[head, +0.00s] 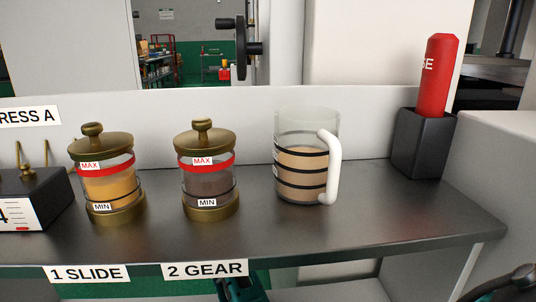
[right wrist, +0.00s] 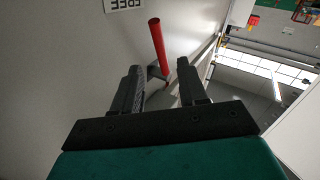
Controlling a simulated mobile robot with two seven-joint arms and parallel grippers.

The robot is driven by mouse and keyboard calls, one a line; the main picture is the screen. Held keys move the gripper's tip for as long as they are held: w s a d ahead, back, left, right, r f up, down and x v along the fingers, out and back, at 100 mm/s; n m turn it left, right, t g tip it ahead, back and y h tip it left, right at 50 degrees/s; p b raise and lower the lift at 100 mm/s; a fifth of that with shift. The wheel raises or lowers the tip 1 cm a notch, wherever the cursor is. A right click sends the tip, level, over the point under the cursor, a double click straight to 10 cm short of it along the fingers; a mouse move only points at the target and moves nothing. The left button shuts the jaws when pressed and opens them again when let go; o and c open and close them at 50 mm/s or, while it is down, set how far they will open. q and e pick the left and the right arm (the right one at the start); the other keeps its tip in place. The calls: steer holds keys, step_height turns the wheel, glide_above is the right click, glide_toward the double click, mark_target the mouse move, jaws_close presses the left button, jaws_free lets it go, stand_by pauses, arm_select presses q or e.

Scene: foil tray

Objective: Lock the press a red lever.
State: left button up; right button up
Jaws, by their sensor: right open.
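In the right wrist view a red lever (right wrist: 158,45) stands out from a pale wall panel, with a dark mount at its lower end. My right gripper (right wrist: 159,66) is open, its two dark fingers on either side of the lever's lower part in the picture. I cannot tell how far the lever is from the fingertips, and no contact shows. A "FREE" label (right wrist: 126,4) is at the top edge. In the head view a partly cut-off label, "RESS A" (head: 29,116), is at the left; the lever does not show there. My left gripper is not in view.
A shelf (head: 330,236) holds two brass-lidded jars (head: 109,187) (head: 208,187), a glass jug (head: 305,175) with a white handle, and a red cylinder (head: 437,75) in a black holder (head: 424,145). A black box (head: 35,190) stands at the left. The shelf's front strip is clear.

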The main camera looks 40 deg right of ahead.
steer(key=x, duration=0.6)
steer(key=shift+w+d, duration=0.2)
steer(key=shift+d, duration=0.2)
jaws_close()
